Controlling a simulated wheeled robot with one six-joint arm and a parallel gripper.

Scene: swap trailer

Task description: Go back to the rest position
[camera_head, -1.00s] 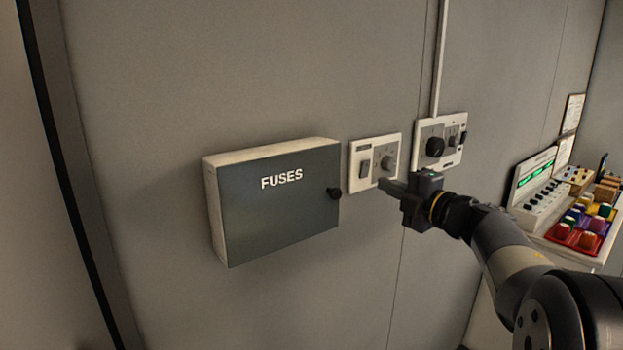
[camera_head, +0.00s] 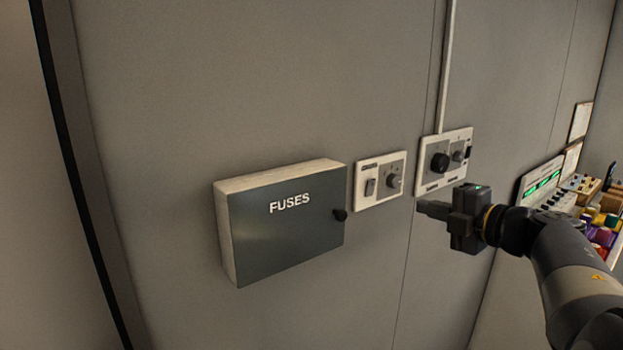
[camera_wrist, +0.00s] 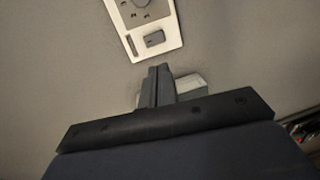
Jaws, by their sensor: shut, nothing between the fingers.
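My gripper (camera_head: 432,208) is shut and empty, in front of the grey wall, to the right of the fuse box and just below the switch plates. Its fingers point left and stand apart from everything in the head view. In the wrist view its closed fingers (camera_wrist: 158,85) show at the middle, with a white switch plate (camera_wrist: 150,30) above them and part of another pale thing behind them. My arm reaches in from the lower right of the head view.
A shut fuse box (camera_head: 285,225) with a black knob juts from the wall. Beside it are a small switch plate (camera_head: 380,182) and a larger plate with a black dial (camera_head: 445,162). A cluttered bench (camera_head: 597,225) stands at the far right. The wall below is clear.

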